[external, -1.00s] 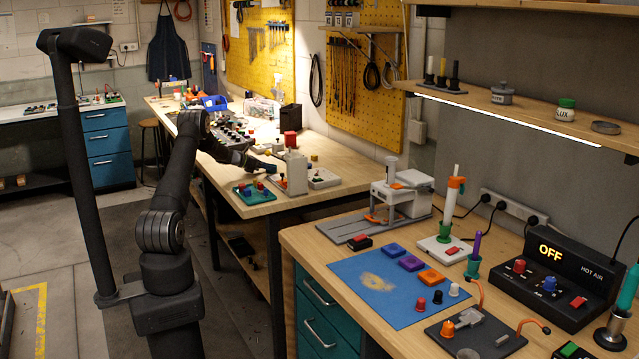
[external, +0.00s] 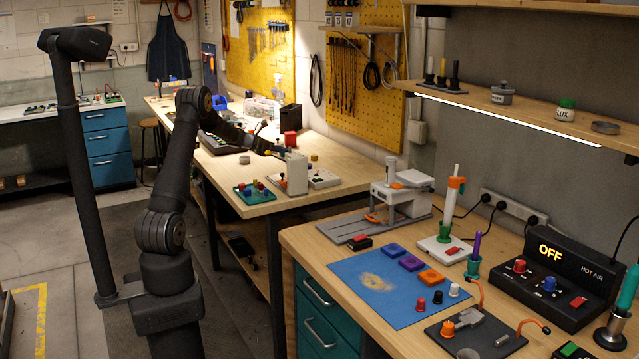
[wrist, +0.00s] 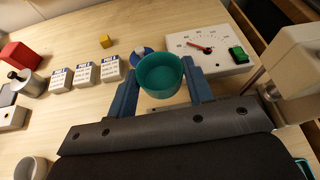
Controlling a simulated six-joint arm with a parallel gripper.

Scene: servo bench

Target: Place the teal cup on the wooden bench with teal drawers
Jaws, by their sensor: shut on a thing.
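The teal cup (wrist: 159,75) sits between the two blue fingers of my gripper (wrist: 160,88) in the wrist view, and the fingers are shut on it. In the external view my gripper (external: 276,150) is over the far wooden table, behind the beige device; the cup cannot be made out there. The wooden bench with teal drawers (external: 300,238) stands at the front right, apart from the table my gripper is over.
The bench carries a blue mat (external: 345,283) with coloured parts, a grey press (external: 395,192) and a hot air station (external: 552,270). A lit shelf (external: 520,112) overhangs its back. A beige device (external: 292,173) and a meter (wrist: 212,50) are beside my gripper.

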